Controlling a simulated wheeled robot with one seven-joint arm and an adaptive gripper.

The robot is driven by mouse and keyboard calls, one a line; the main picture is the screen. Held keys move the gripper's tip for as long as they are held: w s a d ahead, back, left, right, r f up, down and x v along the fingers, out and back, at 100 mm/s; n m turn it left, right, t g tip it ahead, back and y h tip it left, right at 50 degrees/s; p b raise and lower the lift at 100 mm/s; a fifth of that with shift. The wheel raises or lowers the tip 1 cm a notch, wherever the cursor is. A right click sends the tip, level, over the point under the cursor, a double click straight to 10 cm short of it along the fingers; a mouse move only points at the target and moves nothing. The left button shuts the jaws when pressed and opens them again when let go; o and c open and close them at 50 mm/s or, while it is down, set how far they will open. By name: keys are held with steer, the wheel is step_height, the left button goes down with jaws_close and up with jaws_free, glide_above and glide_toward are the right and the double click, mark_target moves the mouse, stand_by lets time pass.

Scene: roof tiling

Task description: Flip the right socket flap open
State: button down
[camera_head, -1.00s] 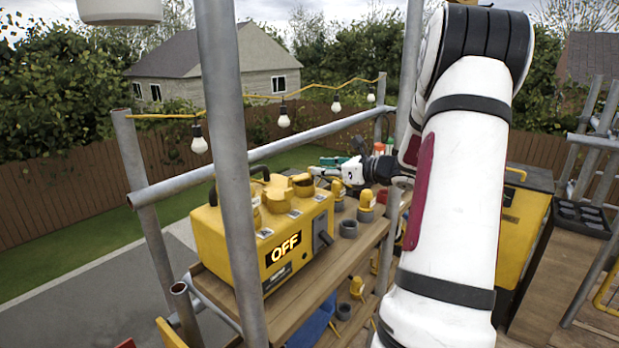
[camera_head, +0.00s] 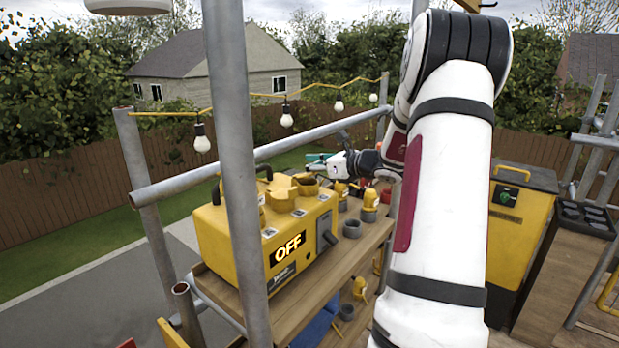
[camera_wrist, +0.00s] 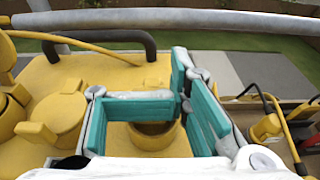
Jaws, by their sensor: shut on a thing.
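The yellow power box (camera_head: 232,243) with a lit OFF sign stands on the wooden shelf, sockets on its top. The right socket (camera_head: 306,187) is nearest my gripper (camera_head: 318,163). In the wrist view the round mouth of this socket (camera_wrist: 152,135) shows uncovered between and below the teal fingers of my gripper (camera_wrist: 178,95). The fingers are shut on the right socket flap, which they mostly hide; its exact angle cannot be told. The socket to its left (camera_wrist: 62,122) has its cap down.
A scaffold rail (camera_head: 260,155) runs just behind the box, and an upright pole (camera_head: 232,130) stands in front of it. Yellow plugs (camera_head: 370,200) and a grey ring (camera_head: 351,229) lie right of the box. A yellow bin (camera_head: 520,225) stands at the right.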

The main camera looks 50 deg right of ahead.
mark_target(299, 175)
steer(key=shift+w+a+f+y, duration=0.3)
steer(key=shift+w+a+f, duration=0.45)
steer(key=shift+w+a, duration=0.2)
steer(key=shift+w, duration=0.45)
steer(key=shift+p+v, duration=0.95)
steer(key=shift+v, duration=0.75)
steer(key=shift+s+d+r+p, duration=0.15)
steer(key=shift+s+r+p, duration=0.2)
steer(key=shift+s, duration=0.35)
steer(key=shift+s+d+r+p, duration=0.15)
steer(key=shift+s+r+p, duration=0.2)
steer(key=shift+s, duration=0.3)
steer(key=shift+s+d+r+p, duration=0.15)
steer(key=shift+s+r+p, duration=0.2)
steer(key=shift+s, duration=0.35)
steer(key=shift+s+r, duration=0.25)
steer(key=shift+s, duration=0.3)
steer(key=shift+d, duration=0.15)
